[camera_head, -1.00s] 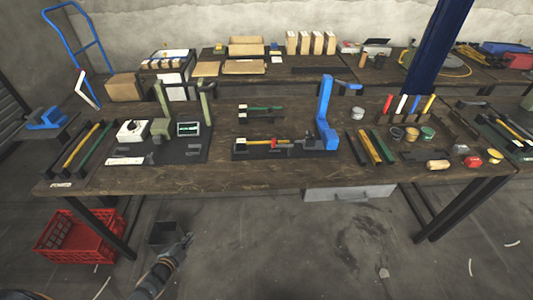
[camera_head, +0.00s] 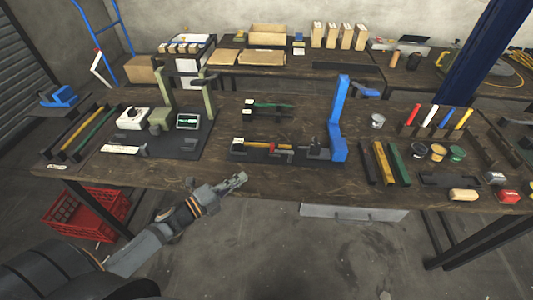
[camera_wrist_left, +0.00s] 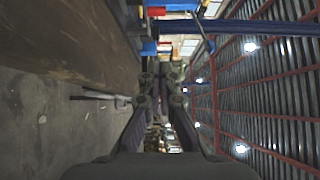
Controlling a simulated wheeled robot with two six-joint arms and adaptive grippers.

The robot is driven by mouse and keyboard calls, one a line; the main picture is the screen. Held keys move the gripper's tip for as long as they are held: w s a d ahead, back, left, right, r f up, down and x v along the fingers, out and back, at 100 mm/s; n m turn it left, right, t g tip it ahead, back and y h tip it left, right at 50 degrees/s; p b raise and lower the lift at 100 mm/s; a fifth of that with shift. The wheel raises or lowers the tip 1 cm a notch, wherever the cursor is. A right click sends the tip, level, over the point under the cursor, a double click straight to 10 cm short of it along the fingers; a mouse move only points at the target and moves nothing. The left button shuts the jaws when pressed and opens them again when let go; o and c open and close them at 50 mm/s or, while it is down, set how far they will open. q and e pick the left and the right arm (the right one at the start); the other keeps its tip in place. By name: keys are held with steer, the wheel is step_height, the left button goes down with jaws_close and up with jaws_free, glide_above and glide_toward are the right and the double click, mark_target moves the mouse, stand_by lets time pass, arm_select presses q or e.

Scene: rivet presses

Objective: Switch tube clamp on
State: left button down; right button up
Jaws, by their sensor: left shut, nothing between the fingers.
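The blue rivet press (camera_head: 337,125) stands at the right end of a black base plate (camera_head: 245,157) on the workbench. A yellow tube (camera_head: 257,143) lies in fixtures on this plate. A small red part (camera_head: 276,146), perhaps the tube clamp's handle, sits along the tube; its position is too small to tell. My left gripper (camera_head: 240,178) is in front of the bench's front edge, below and apart from the plate. Its fingers are shut and empty, and they also show in the left wrist view (camera_wrist_left: 160,78). My right gripper is not in view.
A green press (camera_head: 208,100) with a white box (camera_head: 131,118) stands left of the blue one. Yellow and green bars (camera_head: 392,162) and several coloured-handled tools lie to the right. A red crate (camera_head: 88,212) is under the bench. The bench front strip is mostly clear.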

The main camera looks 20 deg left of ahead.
arm_select(q)
steer(key=x, duration=0.2)
steer(key=p+x, duration=0.1)
steer(key=x, duration=0.2)
steer(key=shift+a+r, duration=0.15)
steer(key=shift+r, duration=0.05)
steer(key=p+x, duration=0.1)
steer(key=x, duration=0.4)
steer(key=shift+w, duration=0.2)
steer(key=w, duration=0.2)
steer(key=shift+w+a+f, duration=0.1)
steer(key=shift+w+f, duration=0.1)
steer(key=shift+w, duration=0.05)
steer(key=shift+w+a+p, duration=0.25)
steer(key=shift+w+p, duration=0.05)
steer(key=shift+w, duration=0.25)
steer(key=shift+f, duration=0.1)
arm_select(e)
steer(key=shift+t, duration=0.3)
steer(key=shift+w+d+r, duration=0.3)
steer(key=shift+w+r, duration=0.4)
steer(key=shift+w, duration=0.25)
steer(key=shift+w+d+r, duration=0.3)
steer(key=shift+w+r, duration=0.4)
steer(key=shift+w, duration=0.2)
arm_select(q)
steer(key=shift+w, duration=0.1)
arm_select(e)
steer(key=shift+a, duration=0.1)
